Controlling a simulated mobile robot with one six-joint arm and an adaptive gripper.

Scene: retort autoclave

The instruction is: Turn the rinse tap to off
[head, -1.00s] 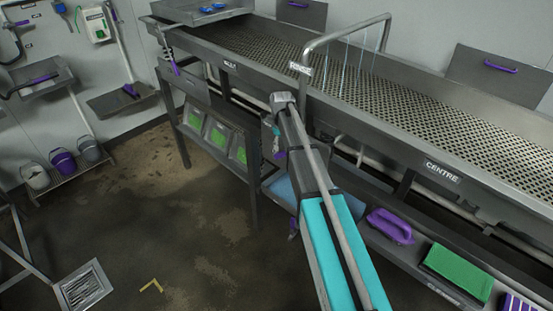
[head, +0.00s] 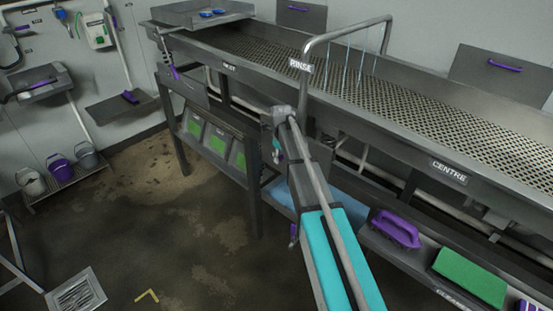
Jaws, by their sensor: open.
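The rinse arch (head: 345,32) is a bent grey pipe over the perforated conveyor table, and thin pale streams hang below it. A RINSE label (head: 301,66) sits at its near foot. The tap itself I cannot make out clearly; the area below the label is partly covered by my arm. My gripper (head: 278,115) is at the far end of my arm, in front of the table's side below and left of the label. Its fingers are small and mostly hidden, and I see nothing held in it. A small teal part (head: 276,144) shows just below it; I cannot tell what it belongs to.
The perforated table (head: 440,122) runs to the right, with a CENTRE label on its side. A lower shelf holds a purple brush (head: 396,229) and a green pad (head: 470,276). Green-fronted bins (head: 215,139) stand under the left end.

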